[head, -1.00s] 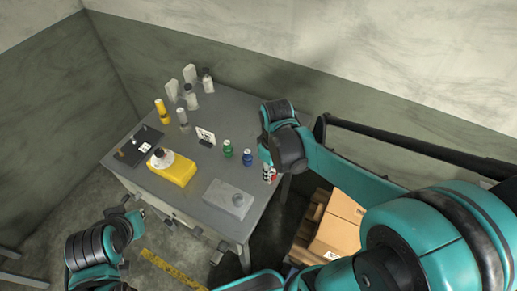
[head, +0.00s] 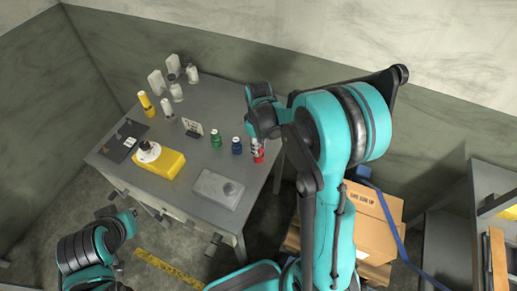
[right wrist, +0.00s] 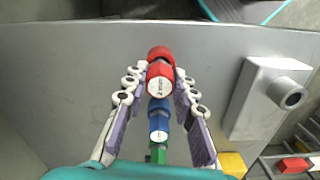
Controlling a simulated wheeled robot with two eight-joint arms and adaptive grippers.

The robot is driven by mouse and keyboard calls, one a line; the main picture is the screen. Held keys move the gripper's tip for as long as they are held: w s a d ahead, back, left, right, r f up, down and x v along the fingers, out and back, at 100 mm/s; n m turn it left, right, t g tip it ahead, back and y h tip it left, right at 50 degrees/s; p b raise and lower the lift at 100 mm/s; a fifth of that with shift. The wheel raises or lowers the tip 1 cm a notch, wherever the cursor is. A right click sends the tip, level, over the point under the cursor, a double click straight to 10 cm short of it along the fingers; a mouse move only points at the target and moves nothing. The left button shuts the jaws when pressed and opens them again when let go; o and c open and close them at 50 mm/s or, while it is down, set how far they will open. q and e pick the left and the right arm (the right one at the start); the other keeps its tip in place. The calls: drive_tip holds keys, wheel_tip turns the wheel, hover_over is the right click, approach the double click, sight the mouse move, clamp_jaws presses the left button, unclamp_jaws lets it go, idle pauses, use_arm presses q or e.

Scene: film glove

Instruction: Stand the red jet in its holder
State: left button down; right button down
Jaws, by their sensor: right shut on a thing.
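The red jet (head: 259,156), a small bottle with a red body and a pale label, is at the table's right edge in the head view. In the right wrist view the red jet (right wrist: 160,78) sits between the fingers of my right gripper (right wrist: 163,85), which is shut on it. In the head view my right gripper (head: 256,146) partly covers it. A grey block with a round socket (head: 216,189), apparently the holder, lies near the table's front; the right wrist view shows it at right (right wrist: 262,108). My left gripper (head: 128,220) is at lower left, its fingers unclear.
A blue jet (head: 237,146) and a green jet (head: 215,139) stand left of the red one. A yellow container (head: 168,165), a small sign (head: 192,127) and several bottles stand farther left on the grey table (head: 205,98). Cardboard boxes (head: 370,215) are right of the table.

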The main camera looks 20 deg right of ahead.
drive_tip(key=shift+f, duration=0.35)
drive_tip(key=shift+f, duration=0.2)
drive_tip(key=c, duration=1.2)
unclamp_jaws()
drive_tip(key=shift+r, duration=0.15)
